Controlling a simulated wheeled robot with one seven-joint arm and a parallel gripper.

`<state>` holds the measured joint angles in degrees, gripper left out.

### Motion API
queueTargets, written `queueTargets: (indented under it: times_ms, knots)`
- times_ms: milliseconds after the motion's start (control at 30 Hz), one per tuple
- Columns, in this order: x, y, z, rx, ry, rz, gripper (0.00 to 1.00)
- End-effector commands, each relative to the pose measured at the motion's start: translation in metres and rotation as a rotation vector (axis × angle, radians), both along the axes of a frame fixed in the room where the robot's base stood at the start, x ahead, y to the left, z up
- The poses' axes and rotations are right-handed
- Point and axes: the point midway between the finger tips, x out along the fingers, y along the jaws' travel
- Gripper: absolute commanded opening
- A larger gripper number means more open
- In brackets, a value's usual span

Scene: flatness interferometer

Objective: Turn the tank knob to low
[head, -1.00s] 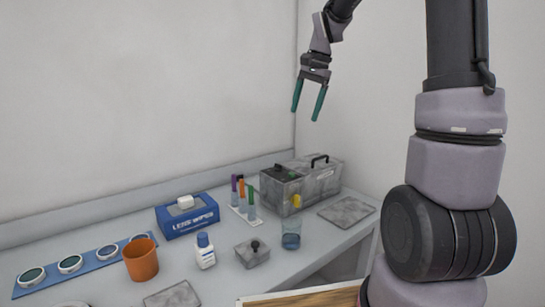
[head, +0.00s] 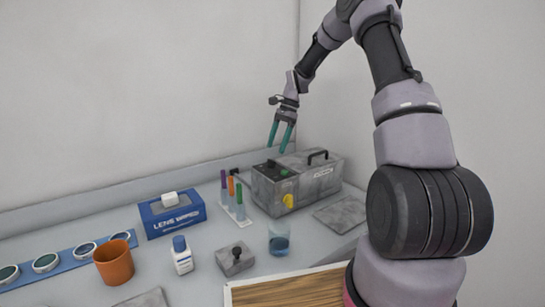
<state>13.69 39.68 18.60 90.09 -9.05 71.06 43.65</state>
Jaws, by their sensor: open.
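The tank is a grey mottled metal box (head: 322,185) at the back right of the bench, with a black handle on its lid. A yellow knob (head: 288,201) sits on its front face; its exact setting is too small to read. A dark panel with a green spot (head: 284,173) is on the top at the left. My gripper (head: 279,150) is open and empty, with teal fingers pointing down. It appears above the left part of the tank, apart from the knob.
A rack of coloured tubes (head: 238,214) stands left of the tank. A glass beaker with blue liquid (head: 279,240) stands in front of it, and a flat grey plate (head: 341,214) lies to the right. A small grey block with a black knob (head: 235,259), white bottle (head: 182,257) and orange cup (head: 114,263) are further left.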

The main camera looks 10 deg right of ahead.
Motion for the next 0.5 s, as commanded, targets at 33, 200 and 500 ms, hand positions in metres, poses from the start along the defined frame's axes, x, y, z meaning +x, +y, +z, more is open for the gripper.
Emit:
queueTargets:
  times_ms: [33,200,500]
  knots:
    - [-0.002,0.004,-0.009,0.001,0.002,0.002,0.8]
    - [-0.005,0.013,-0.033,0.002,0.001,0.001,0.8]
    - [-0.007,0.018,-0.046,0.0,-0.001,0.0,0.8]
